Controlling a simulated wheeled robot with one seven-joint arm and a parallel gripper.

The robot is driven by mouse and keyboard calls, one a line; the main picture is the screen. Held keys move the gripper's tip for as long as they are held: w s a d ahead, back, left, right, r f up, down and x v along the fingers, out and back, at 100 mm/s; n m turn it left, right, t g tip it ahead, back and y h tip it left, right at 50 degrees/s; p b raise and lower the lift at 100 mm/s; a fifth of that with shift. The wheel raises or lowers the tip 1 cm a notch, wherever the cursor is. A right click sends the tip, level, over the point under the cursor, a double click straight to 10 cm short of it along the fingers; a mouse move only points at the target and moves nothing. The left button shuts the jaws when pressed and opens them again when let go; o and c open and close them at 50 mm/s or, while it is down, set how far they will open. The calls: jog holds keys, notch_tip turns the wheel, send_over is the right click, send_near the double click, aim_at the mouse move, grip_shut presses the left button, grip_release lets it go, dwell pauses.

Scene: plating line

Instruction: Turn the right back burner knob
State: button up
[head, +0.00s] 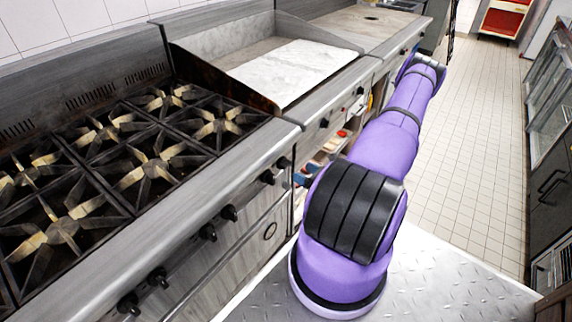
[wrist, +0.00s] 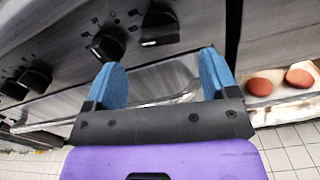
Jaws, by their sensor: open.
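The stove's right-hand pair of black knobs (head: 284,162) and (head: 267,177) sits at the right end of the front panel in the head view. In the wrist view the same pair shows as a rightmost knob (wrist: 160,25) and one just left of it (wrist: 107,45). I cannot tell from the small panel marks which one is for the right back burner (head: 219,124). My gripper (wrist: 163,70) is open and empty, its two blue fingers apart. In the picture its fingertips lie just below the pair; neither finger visibly grips a knob.
More knobs (wrist: 35,80) line the panel to the left. A dark gap (wrist: 233,40) ends the stove at right; beyond it red-brown round items (wrist: 265,87) lie on a pale shelf. A griddle (head: 290,70) adjoins the stove. The tiled floor (head: 470,130) at right is clear.

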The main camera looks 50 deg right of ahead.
aim_at(289, 165)
jog(key=w, duration=0.8)
jog(key=shift+w+a, duration=0.15)
jog(key=shift+a, duration=0.2)
jog(key=shift+c, duration=0.3)
jog(key=c, duration=0.8)
